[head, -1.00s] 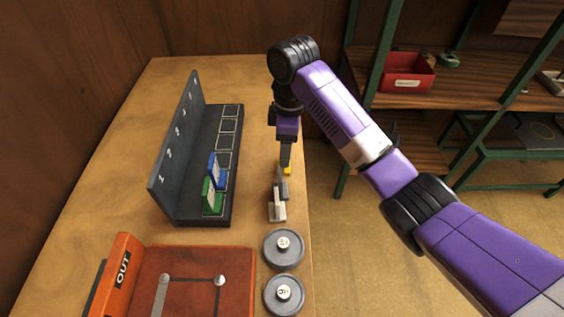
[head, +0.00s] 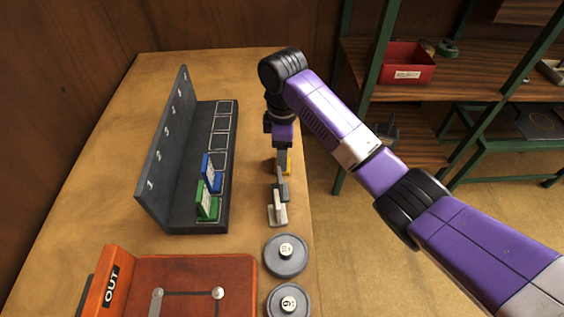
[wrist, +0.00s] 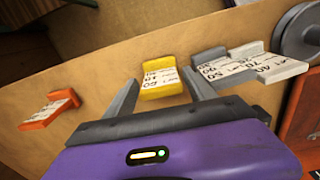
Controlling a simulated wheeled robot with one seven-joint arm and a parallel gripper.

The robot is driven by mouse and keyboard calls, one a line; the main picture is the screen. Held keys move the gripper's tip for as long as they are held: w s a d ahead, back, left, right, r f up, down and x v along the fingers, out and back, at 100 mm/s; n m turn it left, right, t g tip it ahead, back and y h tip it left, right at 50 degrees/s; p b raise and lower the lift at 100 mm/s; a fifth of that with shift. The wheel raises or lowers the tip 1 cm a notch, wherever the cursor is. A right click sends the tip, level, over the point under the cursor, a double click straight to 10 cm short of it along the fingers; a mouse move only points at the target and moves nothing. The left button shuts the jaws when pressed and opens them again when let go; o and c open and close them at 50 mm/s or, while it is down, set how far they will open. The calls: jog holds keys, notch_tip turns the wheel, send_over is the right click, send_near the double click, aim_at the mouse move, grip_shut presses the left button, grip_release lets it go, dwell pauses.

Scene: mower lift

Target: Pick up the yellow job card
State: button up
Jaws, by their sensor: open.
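The yellow job card (wrist: 161,85) stands on the bench near its edge, with black writing on its pale face. In the wrist view it lies between the two fingers of my open gripper (wrist: 159,77), with a gap showing on each side. In the head view my gripper (head: 282,160) points down over the yellow card (head: 288,164), which is partly hidden behind the fingers. I cannot tell how far the fingertips reach down its sides.
A grey card (head: 281,187) and a white card (head: 278,212) stand close by; an orange card (wrist: 48,113) is on the other side. Two round weights (head: 286,254), a dark slotted rack (head: 160,190) with green and blue cards, and an orange OUT tray (head: 235,270) are nearby.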

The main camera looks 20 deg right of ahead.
jog(key=shift+f, duration=1.7)
jog(key=c, duration=1.2)
jog(key=shift+o, duration=0.2)
jog(key=shift+r, duration=0.15)
